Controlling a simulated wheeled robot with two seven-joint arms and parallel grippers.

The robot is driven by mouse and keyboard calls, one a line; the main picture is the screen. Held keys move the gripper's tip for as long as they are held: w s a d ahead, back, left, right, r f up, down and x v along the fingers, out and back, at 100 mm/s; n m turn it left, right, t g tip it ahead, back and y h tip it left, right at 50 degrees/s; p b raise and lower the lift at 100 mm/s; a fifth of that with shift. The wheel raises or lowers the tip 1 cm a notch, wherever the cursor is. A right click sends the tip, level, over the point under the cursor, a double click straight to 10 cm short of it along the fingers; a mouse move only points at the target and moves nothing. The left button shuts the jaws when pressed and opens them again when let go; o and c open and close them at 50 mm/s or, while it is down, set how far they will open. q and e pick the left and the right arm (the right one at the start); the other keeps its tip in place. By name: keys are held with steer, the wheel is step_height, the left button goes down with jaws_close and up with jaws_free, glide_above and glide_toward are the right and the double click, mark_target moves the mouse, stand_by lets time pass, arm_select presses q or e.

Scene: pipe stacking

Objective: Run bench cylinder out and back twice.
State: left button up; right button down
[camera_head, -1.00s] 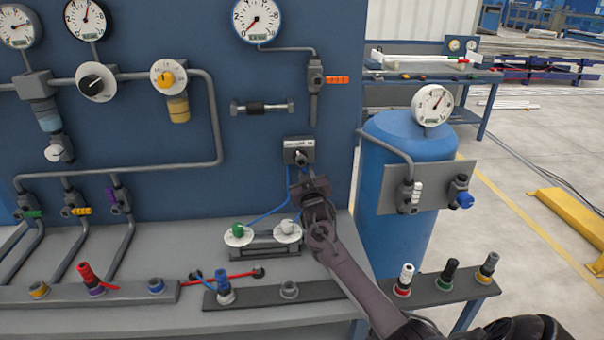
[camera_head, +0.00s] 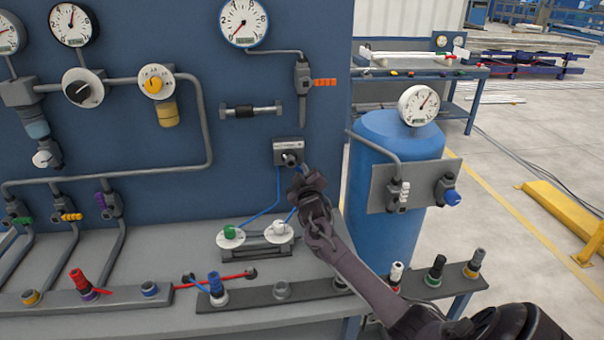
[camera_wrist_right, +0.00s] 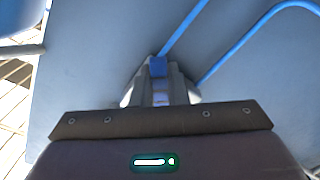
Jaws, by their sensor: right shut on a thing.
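The bench cylinder (camera_head: 251,110) looks like the short dark horizontal body with grey ends on the blue panel. Below it is a grey valve box (camera_head: 288,147) with a small dark lever (camera_head: 290,158) and blue hoses running down. My right gripper (camera_head: 296,178) reaches up to this box from below and seems shut on the lever; the fingers partly hide the grip. In the right wrist view my right gripper (camera_wrist_right: 160,88) has its fingers close together around a small blue-looking piece, between two blue hoses. My left gripper is out of view.
Just below are a green knob (camera_head: 229,232) and a white knob (camera_head: 279,228) on a small stand. Coloured fittings stand along the bench's front rail (camera_head: 255,297). A blue tank (camera_head: 388,240) stands close to the right of my arm.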

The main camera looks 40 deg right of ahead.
steer(key=c, duration=1.4)
jaws_free()
steer(key=shift+c, duration=0.2)
steer(key=b+v, duration=0.1)
steer(key=v, duration=0.6)
steer(key=shift+s+a, duration=0.2)
steer(key=shift+s, duration=0.15)
steer(key=shift+f, duration=0.1)
